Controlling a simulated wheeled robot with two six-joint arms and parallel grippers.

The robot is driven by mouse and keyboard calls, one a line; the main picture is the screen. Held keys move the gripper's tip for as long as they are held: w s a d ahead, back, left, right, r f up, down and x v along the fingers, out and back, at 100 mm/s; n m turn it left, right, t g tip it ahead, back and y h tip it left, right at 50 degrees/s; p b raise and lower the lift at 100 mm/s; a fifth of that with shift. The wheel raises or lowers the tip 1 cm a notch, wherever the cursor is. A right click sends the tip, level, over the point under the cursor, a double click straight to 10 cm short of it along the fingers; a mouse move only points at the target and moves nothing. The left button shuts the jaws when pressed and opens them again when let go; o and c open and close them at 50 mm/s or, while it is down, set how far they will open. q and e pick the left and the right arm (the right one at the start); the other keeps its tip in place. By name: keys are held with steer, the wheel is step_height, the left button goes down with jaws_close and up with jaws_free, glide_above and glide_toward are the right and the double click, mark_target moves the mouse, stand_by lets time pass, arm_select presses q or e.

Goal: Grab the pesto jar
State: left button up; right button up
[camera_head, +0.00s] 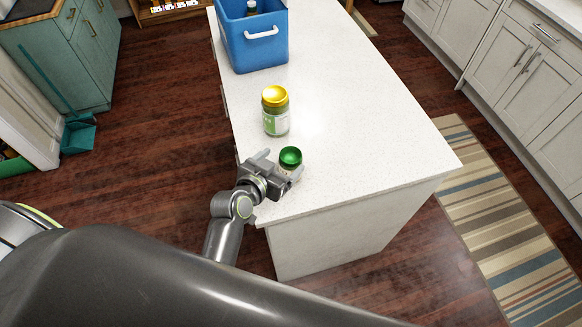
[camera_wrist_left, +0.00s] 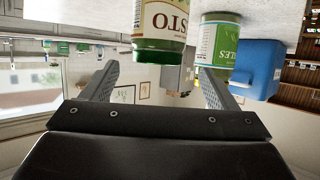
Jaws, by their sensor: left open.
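The pesto jar (camera_head: 290,157) has a green lid and stands near the close corner of the white counter. My left gripper (camera_head: 279,164) is open at the jar's near side, at the counter edge. In the wrist view the open fingers (camera_wrist_left: 158,73) lie to either side of the jar's lid. I cannot tell how far the jar is between them. Part of the jar is hidden behind the gripper in the head view.
A taller jar with a yellow lid (camera_head: 275,112), labelled "LES", stands just behind the pesto jar. A blue bin (camera_head: 252,45) with a bottle in it is farther back. The counter (camera_head: 370,140) is clear to the right.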

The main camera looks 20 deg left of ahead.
mark_target(294, 154)
arm_select(q)
steer(key=shift+b+x, duration=0.3)
steer(key=shift+x, duration=0.75)
steer(key=b+x, duration=0.2)
steer(key=x, duration=0.2)
steer(key=shift+s+d+f+b, duration=0.15)
steer(key=shift+s+f+b, duration=0.05)
steer(key=shift+b, duration=0.2)
steer(key=shift+w+f, duration=0.15)
steer(key=shift+w, duration=0.4)
steer(key=shift+s, duration=0.1)
steer(key=shift+c, duration=0.3)
steer(key=c, duration=1.3)
